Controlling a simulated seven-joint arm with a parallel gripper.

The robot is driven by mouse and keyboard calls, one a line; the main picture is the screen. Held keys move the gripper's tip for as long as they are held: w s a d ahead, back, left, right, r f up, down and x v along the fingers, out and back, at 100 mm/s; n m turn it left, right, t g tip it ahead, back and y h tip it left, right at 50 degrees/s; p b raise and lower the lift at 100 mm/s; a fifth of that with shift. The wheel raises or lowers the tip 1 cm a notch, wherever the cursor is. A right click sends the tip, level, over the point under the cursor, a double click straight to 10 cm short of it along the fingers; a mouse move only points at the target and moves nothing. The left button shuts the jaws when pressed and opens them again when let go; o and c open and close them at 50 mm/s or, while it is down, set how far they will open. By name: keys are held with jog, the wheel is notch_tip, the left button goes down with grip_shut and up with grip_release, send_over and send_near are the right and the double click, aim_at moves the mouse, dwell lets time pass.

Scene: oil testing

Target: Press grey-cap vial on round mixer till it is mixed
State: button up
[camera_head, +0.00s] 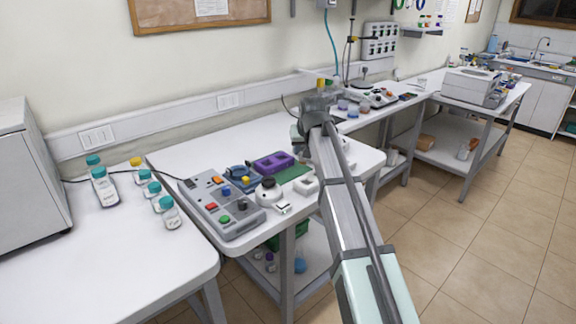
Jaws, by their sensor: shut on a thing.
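A small round white device with a dark top (268,189), which looks like the round mixer, stands on the middle table beside the grey control box. No vial is on it. My arm reaches from the bottom right to the back of this table. My gripper (298,131) is at its far end, behind and right of the mixer and well apart from it. The gripper is mostly hidden by my own wrist. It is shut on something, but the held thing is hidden. I cannot make out a grey-cap vial anywhere.
A grey control box (221,207) with coloured buttons, a purple rack (273,162) and a green mat (293,173) crowd around the mixer. Several teal-cap bottles (104,188) and a yellow-cap one (136,164) stand on the left table. The middle table's back left is bare.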

jog(key=s+a+r, duration=0.3)
jog(key=s+a, duration=0.3)
jog(key=a, duration=0.5)
jog(key=shift+s+r, duration=0.15)
send_over(268, 183)
jog(key=shift+f, duration=3.25)
jog(key=shift+f, duration=0.45)
dwell(0.4)
